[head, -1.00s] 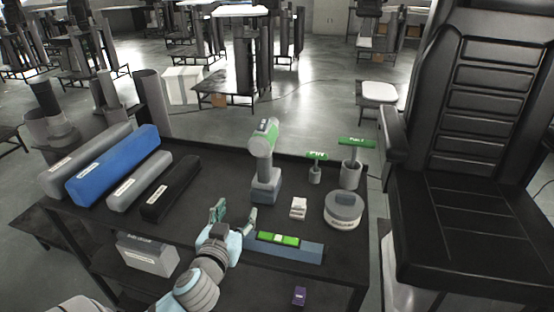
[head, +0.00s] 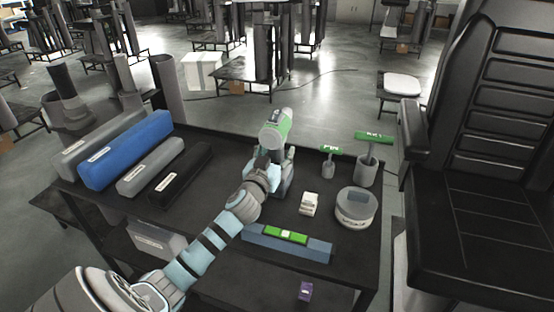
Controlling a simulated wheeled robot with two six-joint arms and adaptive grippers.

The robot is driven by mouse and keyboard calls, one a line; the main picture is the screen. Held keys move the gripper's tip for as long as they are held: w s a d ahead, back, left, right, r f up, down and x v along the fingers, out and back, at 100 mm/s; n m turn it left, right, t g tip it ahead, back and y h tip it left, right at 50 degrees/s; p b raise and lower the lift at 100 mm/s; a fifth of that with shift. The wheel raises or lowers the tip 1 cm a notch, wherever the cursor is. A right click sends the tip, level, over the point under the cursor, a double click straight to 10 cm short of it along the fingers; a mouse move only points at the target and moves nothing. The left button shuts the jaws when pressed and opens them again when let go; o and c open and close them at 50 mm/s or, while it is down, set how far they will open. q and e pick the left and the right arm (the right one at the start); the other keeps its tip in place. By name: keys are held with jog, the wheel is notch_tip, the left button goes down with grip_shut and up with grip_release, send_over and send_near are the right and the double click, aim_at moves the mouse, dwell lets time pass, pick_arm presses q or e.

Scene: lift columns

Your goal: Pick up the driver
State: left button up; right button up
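The driver (head: 276,128), green and grey with a dark base, stands upright near the middle of the dark table. My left gripper (head: 274,160) is at the driver's handle, with one finger showing on its right side and the wrist hiding most of the handle. The fingers look to be around the handle, but I cannot tell whether they are closed on it. My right gripper is not in view.
Blue (head: 125,150), grey and black long boxes lie at the table's left. A green-topped level (head: 287,236) lies in front. A small white box (head: 309,204), a round tin (head: 356,208) and two green-handled tools in cups stand right. A black chair (head: 480,190) is beside the table.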

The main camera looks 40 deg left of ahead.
pick_arm(q)
jog(key=shift+w, duration=0.15)
grip_shut()
jog(key=shift+r, duration=0.1)
